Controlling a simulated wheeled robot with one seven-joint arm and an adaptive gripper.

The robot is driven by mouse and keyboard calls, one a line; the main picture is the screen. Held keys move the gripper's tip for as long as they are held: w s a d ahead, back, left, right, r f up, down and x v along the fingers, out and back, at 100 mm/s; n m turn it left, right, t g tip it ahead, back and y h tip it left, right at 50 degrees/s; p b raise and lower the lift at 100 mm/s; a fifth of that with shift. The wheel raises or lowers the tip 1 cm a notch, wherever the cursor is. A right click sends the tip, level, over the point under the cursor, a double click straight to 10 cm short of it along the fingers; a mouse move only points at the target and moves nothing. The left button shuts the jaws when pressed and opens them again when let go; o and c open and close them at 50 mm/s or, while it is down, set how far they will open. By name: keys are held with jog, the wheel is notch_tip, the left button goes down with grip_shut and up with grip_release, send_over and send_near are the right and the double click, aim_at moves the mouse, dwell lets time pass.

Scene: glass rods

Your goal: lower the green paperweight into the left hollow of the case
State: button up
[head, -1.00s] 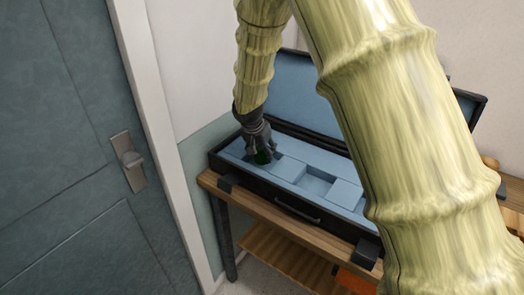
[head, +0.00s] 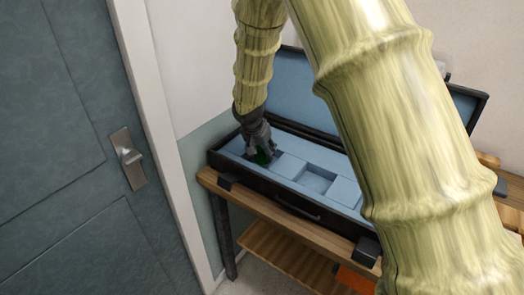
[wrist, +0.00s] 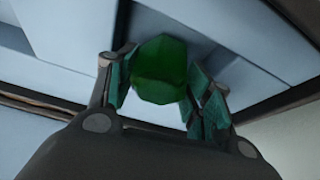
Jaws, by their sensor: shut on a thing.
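The green paperweight (head: 262,156) is a dark green faceted lump. My gripper (head: 264,152) is shut on it at the left end of the open case (head: 258,181). In the head view the paperweight is low, at the left hollow, partly hidden by the fingers. I cannot tell whether it touches the hollow's floor. In the wrist view the paperweight (wrist: 160,70) sits between the two teal-padded fingers, with the pale blue lining (wrist: 80,70) behind it.
The case stands on a wooden table (head: 240,201). Its lid (head: 300,85) is raised behind. An empty middle hollow (head: 315,178) lies to the right. My arm hides the case's right part.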

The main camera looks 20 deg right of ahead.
jog(key=shift+f+b, duration=0.45)
jog(key=shift+f, duration=0.35)
dwell(0.6)
jog(key=o, duration=1.3)
